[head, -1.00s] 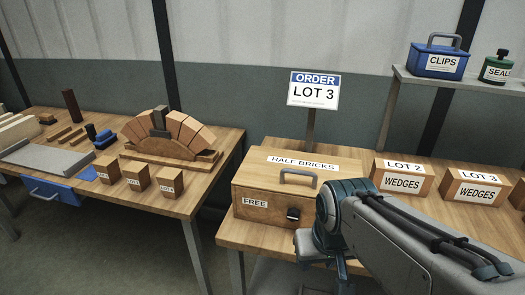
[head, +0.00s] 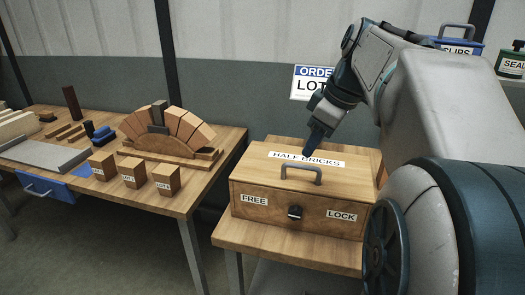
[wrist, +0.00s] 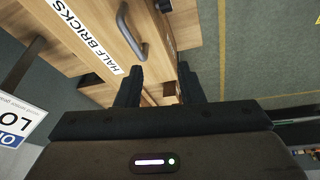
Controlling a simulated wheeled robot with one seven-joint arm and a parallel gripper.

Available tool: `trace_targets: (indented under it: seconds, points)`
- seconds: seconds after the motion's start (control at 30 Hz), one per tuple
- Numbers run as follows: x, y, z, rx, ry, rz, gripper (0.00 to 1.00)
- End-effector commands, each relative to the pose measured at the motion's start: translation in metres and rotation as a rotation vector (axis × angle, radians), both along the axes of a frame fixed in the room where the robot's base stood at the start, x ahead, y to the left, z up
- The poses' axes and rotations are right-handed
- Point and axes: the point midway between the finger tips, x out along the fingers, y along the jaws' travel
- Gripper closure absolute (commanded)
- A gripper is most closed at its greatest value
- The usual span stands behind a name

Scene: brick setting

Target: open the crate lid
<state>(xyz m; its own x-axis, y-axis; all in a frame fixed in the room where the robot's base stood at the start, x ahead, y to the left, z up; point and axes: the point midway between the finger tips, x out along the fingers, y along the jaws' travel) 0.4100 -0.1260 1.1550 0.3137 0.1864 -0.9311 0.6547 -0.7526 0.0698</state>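The wooden crate (head: 262,220) stands on the table with its lid (head: 262,160) shut. The lid bears a HALF BRICKS label and a grey handle (head: 302,170), which also shows in the wrist view (wrist: 130,34). A dark latch (head: 295,212) sits on the front between the FREE and LOCK labels; which one it is set to is hard to tell. My gripper (head: 311,143) is above the lid, behind the handle and near the label, pointing down. In the wrist view its two fingers (wrist: 158,80) are apart with nothing held; the handle lies beyond them.
An ORDER LOT 3 sign (head: 308,82) stands behind the crate, partly hidden by my arm. My arm covers the table right of the crate. At left, another table (head: 195,200) holds a brick arch (head: 172,135) and several small blocks.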

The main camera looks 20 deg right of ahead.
Motion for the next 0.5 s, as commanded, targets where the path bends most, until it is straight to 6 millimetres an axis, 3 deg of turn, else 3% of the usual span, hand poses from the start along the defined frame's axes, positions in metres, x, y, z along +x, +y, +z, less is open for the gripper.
trace_targets:
  seconds: [0.03,0.2,0.37,0.5]
  points:
    - [0.004,-0.014,0.005,-0.012,-0.025,0.048,0.66]
    - [0.009,-0.040,0.026,-0.048,-0.087,0.198,0.66]
    - [0.010,-0.047,0.031,-0.063,-0.111,0.257,0.66]
    - [0.015,-0.044,0.018,-0.063,-0.110,0.264,0.66]
